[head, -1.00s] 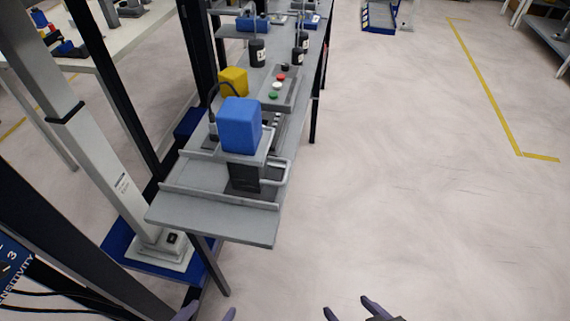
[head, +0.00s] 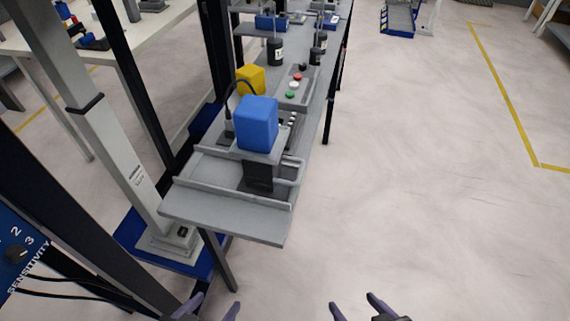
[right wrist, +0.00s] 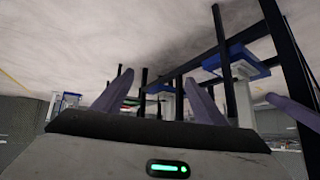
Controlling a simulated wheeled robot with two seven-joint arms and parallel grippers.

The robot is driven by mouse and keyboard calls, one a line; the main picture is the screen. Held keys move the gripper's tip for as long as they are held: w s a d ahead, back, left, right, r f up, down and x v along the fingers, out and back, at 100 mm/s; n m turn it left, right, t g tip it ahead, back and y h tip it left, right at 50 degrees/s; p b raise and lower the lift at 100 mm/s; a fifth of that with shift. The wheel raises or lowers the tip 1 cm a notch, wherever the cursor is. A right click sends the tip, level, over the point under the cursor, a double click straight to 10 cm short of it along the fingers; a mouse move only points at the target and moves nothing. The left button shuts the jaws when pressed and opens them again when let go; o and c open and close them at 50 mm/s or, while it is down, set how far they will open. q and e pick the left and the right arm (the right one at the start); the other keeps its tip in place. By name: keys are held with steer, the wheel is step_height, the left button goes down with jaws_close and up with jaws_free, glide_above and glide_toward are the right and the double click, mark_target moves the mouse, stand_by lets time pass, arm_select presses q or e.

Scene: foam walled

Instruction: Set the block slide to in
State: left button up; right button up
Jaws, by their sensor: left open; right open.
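A blue block (head: 257,124) sits on a grey fixture with rails near the front end of a long grey workbench (head: 225,215). A dark part (head: 258,176) shows under the block at the fixture's front. I cannot tell from here which setting the slide is in. My left gripper (head: 215,305) is open and empty at the bottom of the head view, in front of and below the bench. My right gripper (head: 352,305) is open and empty at the bottom centre, right of the bench. Its fingers also show in the right wrist view (right wrist: 158,95).
A yellow block (head: 251,80) and a button panel (head: 296,88) with red, white and green buttons stand further along the bench. Black bottles (head: 275,52) stand behind. A grey post (head: 95,120) and dark frame bars are at the left. The floor right of the bench is clear.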

steer(key=shift+s+f, duration=0.1)
steer(key=shift+c, duration=1.4)
steer(key=w+r+n, duration=0.1)
steer(key=w+r+t, duration=0.1)
steer(key=w, duration=0.1)
steer(key=w+r+n+t, duration=0.1)
steer(key=w, duration=0.1)
steer(key=shift+w+d+r+n, duration=0.1)
steer(key=shift+d+r+n, duration=0.15)
steer(key=shift+d+n, duration=0.1)
steer(key=c, duration=0.7)
steer(key=w+r+n+t+y, duration=0.1)
steer(key=w+r+n, duration=0.1)
steer(key=r, duration=0.1)
steer(key=w+r+n+t+y, duration=0.1)
steer(key=w+r+n, duration=0.2)
steer(key=w+a+r+n+t+y, duration=0.1)
steer(key=w+r+n+t, duration=0.1)
steer(key=r, duration=0.1)
steer(key=shift+w+r+n+y, duration=0.2)
steer(key=shift+w+n+y, duration=0.05)
steer(key=shift+w+y, duration=0.1)
steer(key=n+g+y, duration=0.2)
steer(key=n+y, duration=0.7)
steer(key=n, duration=0.6)
glide_toward(300, 171)
steer(key=x, duration=1)
steer(key=shift+f+p, duration=0.25)
steer(key=shift+p, duration=0.15)
